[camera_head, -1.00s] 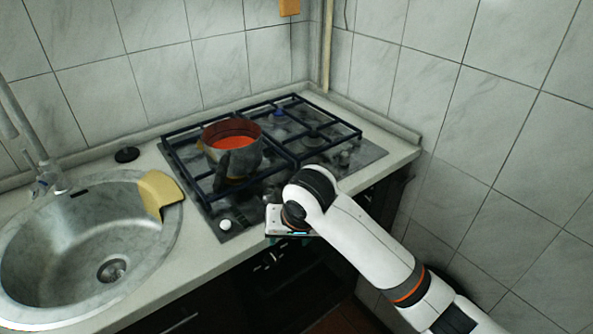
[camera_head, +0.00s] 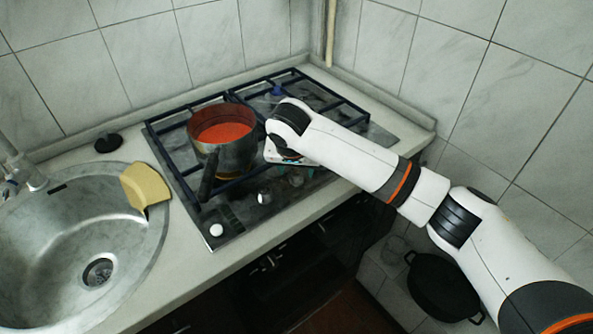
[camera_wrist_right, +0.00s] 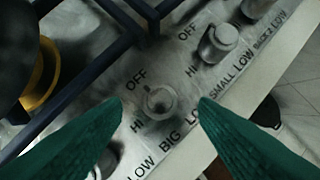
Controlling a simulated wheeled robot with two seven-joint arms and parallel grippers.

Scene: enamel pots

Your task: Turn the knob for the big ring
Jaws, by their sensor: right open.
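In the right wrist view a round metal knob (camera_wrist_right: 158,100) sits on the stove panel beside the word BIG, with OFF and HI marked around it. My right gripper (camera_wrist_right: 161,101) is open, its green fingers apart on either side of this knob; I cannot tell whether they touch it. In the head view the right gripper (camera_head: 293,178) is over the front strip of the stove (camera_head: 240,222), and its wrist hides part of the panel. Another knob (camera_wrist_right: 219,42) stands near SMALL. My left gripper is not in view.
A pot (camera_head: 235,157) with red contents stands on the grate beside my right wrist, its dark handle toward the front. The sink (camera_head: 50,250) with a yellow cloth-like item (camera_head: 146,185) is at left. Tiled walls stand behind and right. A black pan (camera_head: 443,287) lies low at right.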

